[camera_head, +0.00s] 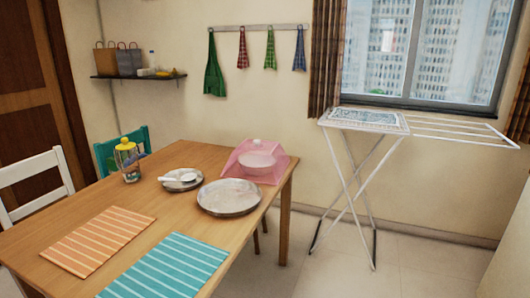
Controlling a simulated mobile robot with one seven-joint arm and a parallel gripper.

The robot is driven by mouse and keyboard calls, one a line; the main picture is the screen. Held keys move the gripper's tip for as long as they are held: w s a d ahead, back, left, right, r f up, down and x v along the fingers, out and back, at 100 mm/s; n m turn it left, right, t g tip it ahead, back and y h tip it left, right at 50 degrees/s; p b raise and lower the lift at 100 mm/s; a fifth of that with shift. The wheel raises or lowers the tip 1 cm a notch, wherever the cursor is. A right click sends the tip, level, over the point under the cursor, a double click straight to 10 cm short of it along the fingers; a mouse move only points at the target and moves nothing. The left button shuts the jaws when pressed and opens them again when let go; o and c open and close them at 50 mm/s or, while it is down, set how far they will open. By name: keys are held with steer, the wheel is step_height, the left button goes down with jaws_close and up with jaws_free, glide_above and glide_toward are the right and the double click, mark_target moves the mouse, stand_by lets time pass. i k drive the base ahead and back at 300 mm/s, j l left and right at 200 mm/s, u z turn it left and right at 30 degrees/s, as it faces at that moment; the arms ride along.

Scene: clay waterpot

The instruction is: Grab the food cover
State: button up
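The pink, see-through food cover (247,150) stands at the far right corner of the wooden table (163,208). A pale round bowl or dish (257,163) shows through it, or in front of its side; I cannot tell its exact shape. My gripper is not in view.
A large metal plate (228,197) lies just in front of the cover, and a smaller plate (181,180) with a white spoon lies to its left. A yellow-lidded jar (127,158) stands further left. Orange (98,241) and teal (166,267) striped mats lie in front. A white drying rack (352,195) stands right of the table, with bare floor between.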

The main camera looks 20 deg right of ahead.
mark_target(257, 145)
steer(key=i+l, duration=0.65)
steer(key=l, duration=0.25)
steer(key=i+l+z, duration=0.1)
steer(key=i+l, duration=0.6)
steer(key=l, duration=0.2)
steer(key=i+l+z, duration=0.1)
steer(key=i+l, duration=0.55)
steer(key=l, duration=0.2)
steer(key=i+j, duration=0.15)
steer(key=i, duration=0.45)
